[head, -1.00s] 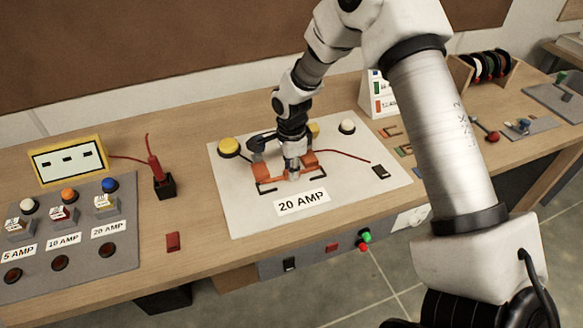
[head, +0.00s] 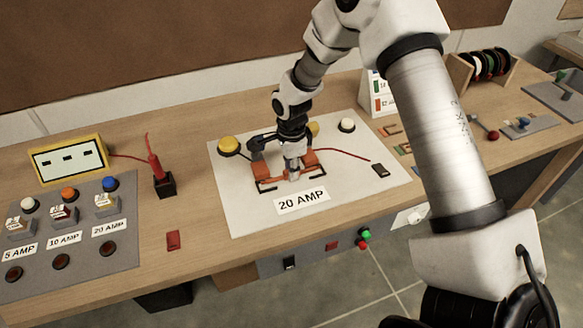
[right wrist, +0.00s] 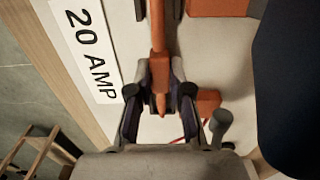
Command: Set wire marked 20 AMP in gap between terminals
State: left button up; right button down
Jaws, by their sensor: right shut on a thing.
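My right gripper (head: 292,176) is over the white board, at the middle of the orange terminals (head: 270,172). In the right wrist view its fingers (right wrist: 160,92) are shut on a copper-orange wire (right wrist: 158,32). The wire runs from the top edge down between the fingertips, and its pointed end shows just past them. Orange blocks (right wrist: 207,103) lie beside it on the board. The gripper hides the middle of the gap in the head view, so I cannot tell whether the wire touches both terminals. A 20 AMP label (head: 302,201) lies in front. My left gripper is out of view.
The white board (head: 240,215) carries a yellow button (head: 229,146), a white button (head: 347,125) and a black switch (head: 380,170). At left, a grey panel (head: 125,255) has labelled holders. A yellow meter (head: 68,160) and red probe (head: 155,167) stand behind it.

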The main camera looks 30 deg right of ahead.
jog(key=shift+f, duration=0.55)
jog(key=c, duration=1)
grip_release()
notch_tip(320, 180, up, 12)
